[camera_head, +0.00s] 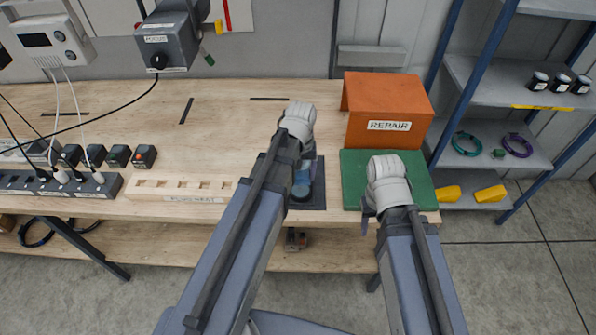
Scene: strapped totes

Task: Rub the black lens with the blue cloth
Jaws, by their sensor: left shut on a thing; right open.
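My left gripper (306,170) is over the dark mat (316,200) at the table's front edge, largely hidden by its own arm. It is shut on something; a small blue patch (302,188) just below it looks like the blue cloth. I cannot make out the black lens; it may be hidden under the gripper or the cloth, so I cannot tell whether they touch. My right gripper (368,210) is open over the left front part of the green mat (415,182), with nothing visible in it.
An orange REPAIR box (388,105) stands behind the green mat. A slotted wooden rack (180,187) and black power strips with plugs (95,187) lie to the left. A blue-framed shelf (505,85) stands at right.

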